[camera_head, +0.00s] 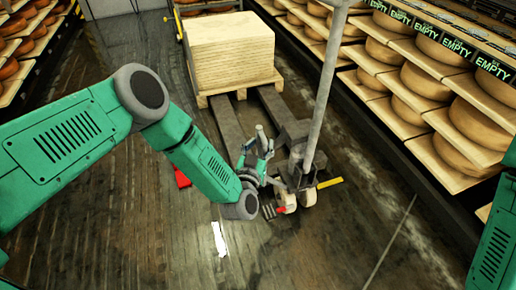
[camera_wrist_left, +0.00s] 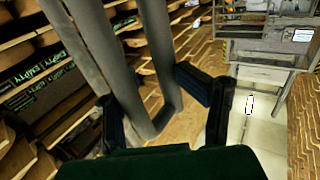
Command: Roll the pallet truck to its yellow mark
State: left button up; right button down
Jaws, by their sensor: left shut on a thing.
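The pallet truck (camera_head: 297,150) stands on the dark floor, its two forks under a wooden pallet (camera_head: 240,88) with a stack of pale boards (camera_head: 229,50). Its grey pole rises out of the top of the head view. A short yellow strip (camera_head: 329,183) lies just right of the truck's pale wheels. My left gripper (camera_head: 262,150) is beside the truck's front end. In the left wrist view, its fingers (camera_wrist_left: 152,100) are shut around a grey tubular handle (camera_wrist_left: 148,60); the exact contact is partly hidden. My right gripper is out of view.
Shelves of cheese wheels (camera_head: 425,75) with EMPTY labels line the right side; another rack (camera_head: 22,45) stands at the upper left. The wet floor (camera_head: 330,250) in front is clear.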

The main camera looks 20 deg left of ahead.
pick_arm(q)
jog(key=shift+s+a+p, duration=0.1)
jog(key=shift+s+p, duration=0.75)
jog(key=shift+s, duration=0.6)
jog(key=s+p, duration=0.6)
jog(key=s, duration=0.7)
